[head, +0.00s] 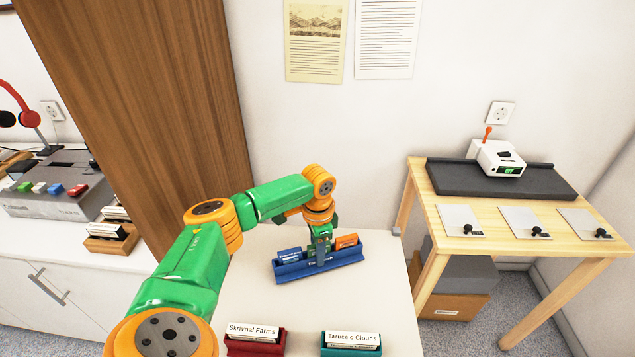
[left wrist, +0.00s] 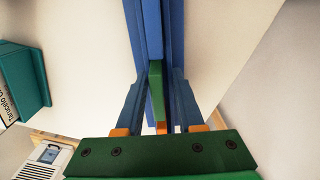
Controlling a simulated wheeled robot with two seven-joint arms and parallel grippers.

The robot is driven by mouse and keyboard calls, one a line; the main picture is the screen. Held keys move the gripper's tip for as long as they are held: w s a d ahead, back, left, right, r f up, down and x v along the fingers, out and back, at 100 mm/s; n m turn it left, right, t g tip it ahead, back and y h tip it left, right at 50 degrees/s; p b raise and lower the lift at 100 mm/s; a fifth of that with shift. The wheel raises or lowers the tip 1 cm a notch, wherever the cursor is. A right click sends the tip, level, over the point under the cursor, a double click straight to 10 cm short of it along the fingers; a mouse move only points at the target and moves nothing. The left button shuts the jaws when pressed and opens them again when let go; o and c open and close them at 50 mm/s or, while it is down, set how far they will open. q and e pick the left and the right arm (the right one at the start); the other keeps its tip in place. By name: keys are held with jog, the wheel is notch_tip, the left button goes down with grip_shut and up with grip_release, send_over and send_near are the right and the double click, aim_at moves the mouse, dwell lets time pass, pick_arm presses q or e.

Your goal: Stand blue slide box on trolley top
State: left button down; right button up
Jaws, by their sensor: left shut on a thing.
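The blue slide box (head: 292,273) is a long, narrow trough on or just above the white top; I cannot tell if its base touches. A blue labelled piece (head: 289,254) shows at its left end and an orange one (head: 346,241) at its right. My left gripper (head: 320,258) is shut on the box near its middle, reaching down from above and hiding part of it. In the left wrist view the box (left wrist: 147,25) runs between the fingers (left wrist: 155,95), with a green piece (left wrist: 156,78) there. My right gripper is not in view.
The white top (head: 255,310) also bears a red box (head: 256,346) and a teal box (head: 350,351), both near its front. A wooden table (head: 430,188) with a dark mat stands at the right. A brown wooden panel (head: 150,90) rises behind my left arm.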

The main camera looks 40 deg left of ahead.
pick_arm(q)
jog(key=shift+f, duration=0.25)
jog(key=c, duration=0.5)
grip_release()
notch_tip(320, 180, up, 12)
jog(key=shift+r, duration=0.1)
